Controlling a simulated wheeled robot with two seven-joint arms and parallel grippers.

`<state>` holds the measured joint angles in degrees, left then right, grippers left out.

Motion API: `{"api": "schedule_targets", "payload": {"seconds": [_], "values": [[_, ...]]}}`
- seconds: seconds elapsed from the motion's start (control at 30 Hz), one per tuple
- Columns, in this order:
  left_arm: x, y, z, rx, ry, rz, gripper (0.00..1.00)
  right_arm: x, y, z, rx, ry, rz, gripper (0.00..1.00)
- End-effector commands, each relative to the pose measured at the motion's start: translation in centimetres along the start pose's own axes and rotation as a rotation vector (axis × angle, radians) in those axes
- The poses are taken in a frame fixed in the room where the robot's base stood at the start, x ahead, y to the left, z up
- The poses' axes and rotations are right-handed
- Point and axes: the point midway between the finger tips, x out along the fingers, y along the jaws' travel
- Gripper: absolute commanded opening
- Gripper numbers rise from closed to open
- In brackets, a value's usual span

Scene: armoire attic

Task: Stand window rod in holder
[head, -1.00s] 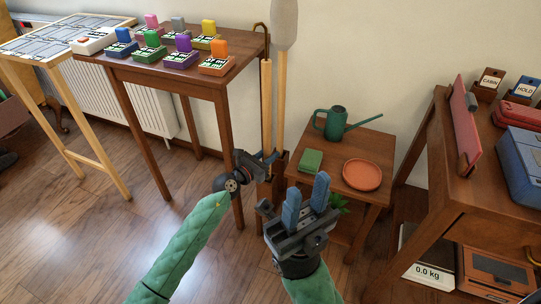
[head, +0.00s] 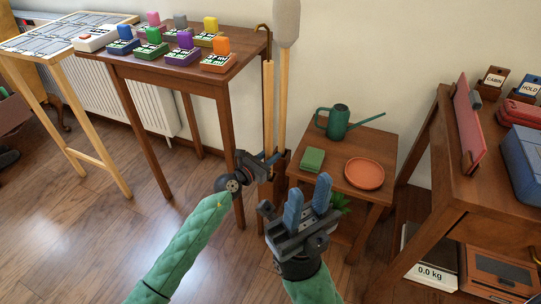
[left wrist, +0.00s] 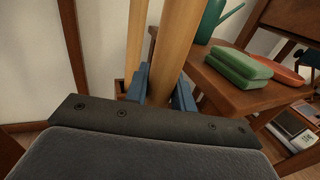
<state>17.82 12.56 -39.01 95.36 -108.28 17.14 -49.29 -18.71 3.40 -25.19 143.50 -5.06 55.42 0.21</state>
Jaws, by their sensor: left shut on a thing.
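The window rod (head: 268,95) is a pale wooden pole with a dark hook at its top, standing nearly upright. My left gripper (head: 271,159) is shut around its lower part. In the left wrist view the rod (left wrist: 175,45) passes between the blue fingers. The holder (head: 265,192) is a brown wooden box on the floor beside the small table, partly covered by my gripper. The rod's lower end is hidden, so I cannot tell how deep it sits. My right gripper (head: 308,202) is open and empty, in front of the small table.
A second pole with a grey head (head: 286,25) stands right beside the rod. A tall table (head: 150,75) with coloured blocks is to the left. The small table (head: 332,172) bears a watering can (head: 337,122), green block (head: 311,159) and orange saucer (head: 364,173).

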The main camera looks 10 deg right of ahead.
Motion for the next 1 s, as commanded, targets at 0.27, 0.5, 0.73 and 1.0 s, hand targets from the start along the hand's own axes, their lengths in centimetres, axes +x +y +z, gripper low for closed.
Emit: {"api": "schedule_targets", "payload": {"seconds": [0.27,0.5,0.73,1.0], "values": [[0.0,0.0,-0.7,0.000,-0.001,0.000,0.00,-0.5,0.0,0.0,0.000,0.005,-0.002,0.32],[0.0,0.0,-1.3,0.000,-0.001,0.000,0.00,-0.8,0.0,0.1,0.000,0.009,-0.004,0.32],[0.0,0.0,-1.4,0.000,-0.001,0.000,0.00,-0.9,0.0,0.1,0.000,0.008,-0.004,0.32],[0.0,0.0,-1.4,0.000,-0.001,0.000,0.50,-1.1,0.0,0.0,0.000,0.000,-0.001,0.32]]}}
